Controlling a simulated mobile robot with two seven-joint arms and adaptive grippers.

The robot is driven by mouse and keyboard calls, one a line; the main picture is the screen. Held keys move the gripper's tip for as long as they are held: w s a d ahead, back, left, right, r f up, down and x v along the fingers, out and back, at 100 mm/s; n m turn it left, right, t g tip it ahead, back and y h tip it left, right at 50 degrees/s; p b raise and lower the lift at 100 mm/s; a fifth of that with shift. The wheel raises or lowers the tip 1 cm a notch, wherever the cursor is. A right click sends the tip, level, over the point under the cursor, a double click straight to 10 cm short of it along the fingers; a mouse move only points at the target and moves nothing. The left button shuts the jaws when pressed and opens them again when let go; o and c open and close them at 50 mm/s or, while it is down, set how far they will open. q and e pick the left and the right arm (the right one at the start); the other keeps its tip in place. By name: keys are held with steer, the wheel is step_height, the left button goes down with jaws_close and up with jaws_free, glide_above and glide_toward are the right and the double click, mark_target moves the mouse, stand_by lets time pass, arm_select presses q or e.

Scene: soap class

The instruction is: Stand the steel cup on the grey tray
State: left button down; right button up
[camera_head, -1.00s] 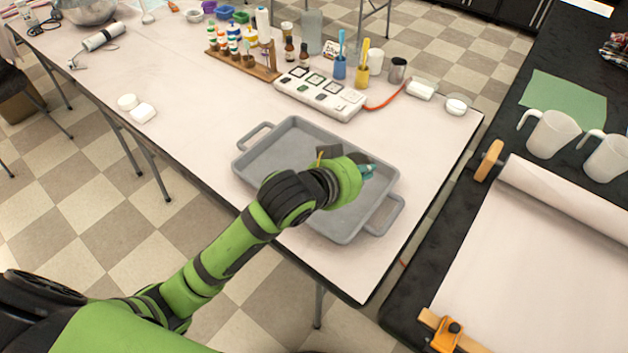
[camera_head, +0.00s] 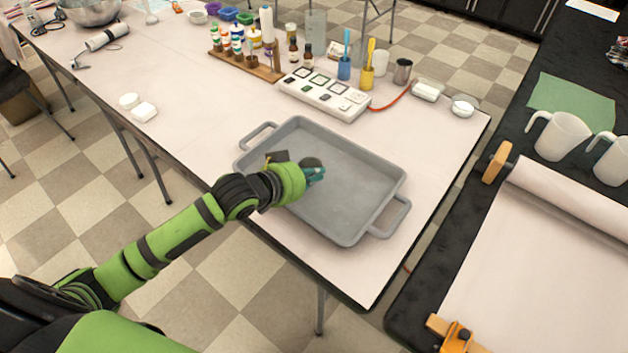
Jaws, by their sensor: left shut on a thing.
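The grey tray (camera_head: 352,212) lies on the pale table, with a handle at each end. My left gripper (camera_head: 316,174) is over the left part of the tray. It is shut on a dark grey, round-topped thing (camera_head: 311,162) that looks like the steel cup. Most of it is hidden by the gripper, so I cannot tell whether it touches the tray. Another small steel-coloured vessel (camera_head: 403,70) stands at the back of the table. My right gripper is not in view.
A white power strip (camera_head: 325,96) with a red cord lies behind the tray. Bottles in a wooden rack (camera_head: 245,65), a blue cup (camera_head: 344,68) and a yellow cup (camera_head: 366,77) stand near it. The tray's right part is empty. White jugs (camera_head: 558,136) stand on the black bench.

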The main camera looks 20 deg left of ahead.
arm_select(q)
steer(key=shift+f, duration=1.3)
steer(key=shift+f, duration=0.2)
steer(key=c, duration=1.4)
jaws_free()
steer(key=shift+r, duration=0.15)
steer(key=shift+s+r, duration=0.15)
steer(key=v, duration=1.1)
steer(key=shift+s+a+r, duration=0.15)
steer(key=shift+s+a, duration=0.05)
steer(key=shift+s, duration=0.05)
